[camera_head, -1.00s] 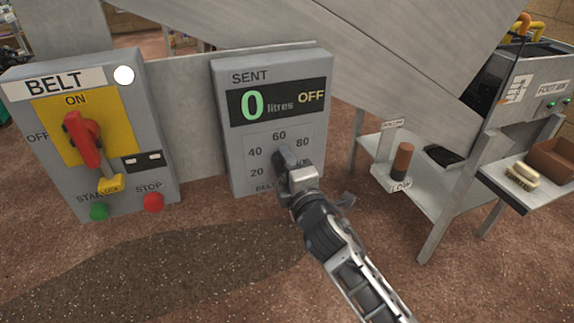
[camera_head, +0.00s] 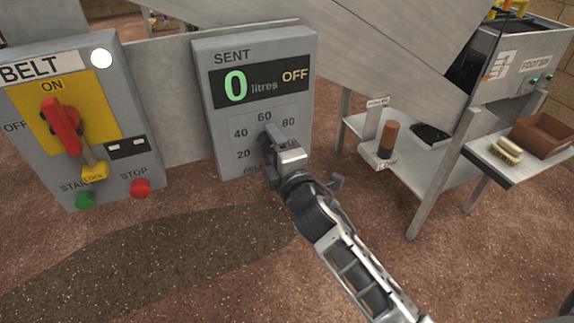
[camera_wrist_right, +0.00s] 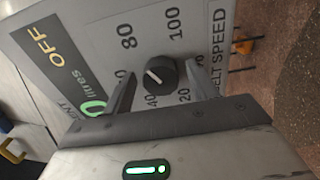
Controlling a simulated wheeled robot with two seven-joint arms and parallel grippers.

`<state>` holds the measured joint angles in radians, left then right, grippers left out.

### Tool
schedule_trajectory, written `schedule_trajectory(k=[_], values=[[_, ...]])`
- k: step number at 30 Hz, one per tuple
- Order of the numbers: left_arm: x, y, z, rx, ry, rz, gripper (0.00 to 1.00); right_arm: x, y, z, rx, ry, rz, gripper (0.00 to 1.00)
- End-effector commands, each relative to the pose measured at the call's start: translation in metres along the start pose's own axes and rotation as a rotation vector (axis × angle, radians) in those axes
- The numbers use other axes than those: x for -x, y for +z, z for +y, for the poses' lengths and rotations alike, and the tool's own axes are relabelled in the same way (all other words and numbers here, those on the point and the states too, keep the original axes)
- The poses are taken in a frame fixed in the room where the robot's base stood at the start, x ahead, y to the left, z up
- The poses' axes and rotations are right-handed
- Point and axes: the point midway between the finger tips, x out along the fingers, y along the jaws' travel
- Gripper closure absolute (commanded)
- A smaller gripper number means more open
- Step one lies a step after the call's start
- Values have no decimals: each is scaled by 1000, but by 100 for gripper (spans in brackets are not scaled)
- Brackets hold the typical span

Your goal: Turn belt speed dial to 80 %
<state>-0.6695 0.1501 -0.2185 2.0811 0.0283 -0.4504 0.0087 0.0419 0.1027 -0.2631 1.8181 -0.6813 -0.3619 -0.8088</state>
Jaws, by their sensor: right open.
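The belt speed dial is a small black round knob with a white mark, clear in the right wrist view (camera_wrist_right: 161,75). The mark lies on the side of the 60 and 80 labels; its exact reading I cannot tell. The dial sits low on the grey SENT panel (camera_head: 218,125), whose display reads 0 litres and OFF. My right gripper (camera_head: 270,141) is at the dial and hides most of it in the head view. In the right wrist view its fingers (camera_wrist_right: 162,88) are open, one on each side of the knob, with visible gaps. My left gripper is out of view.
Left of the panel is the BELT box (camera_head: 132,95) with a red switch (camera_head: 62,126), yellow lock (camera_head: 95,172), green START button (camera_head: 86,200) and red STOP button (camera_head: 140,188). A metal stand (camera_head: 425,185) is at right. Floor in front is clear.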

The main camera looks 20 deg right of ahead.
Motion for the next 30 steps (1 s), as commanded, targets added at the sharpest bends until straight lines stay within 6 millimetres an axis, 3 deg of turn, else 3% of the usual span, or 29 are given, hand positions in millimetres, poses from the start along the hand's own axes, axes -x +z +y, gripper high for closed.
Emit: schedule_trajectory(k=[18, 24, 30], values=[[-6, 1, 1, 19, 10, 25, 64, 131, 0, -2, 0, -4, -1, 42], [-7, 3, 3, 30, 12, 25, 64, 150, 0, -1, 0, -2, -1, 42], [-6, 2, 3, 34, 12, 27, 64, 154, 0, 0, 0, 0, -1, 42]])
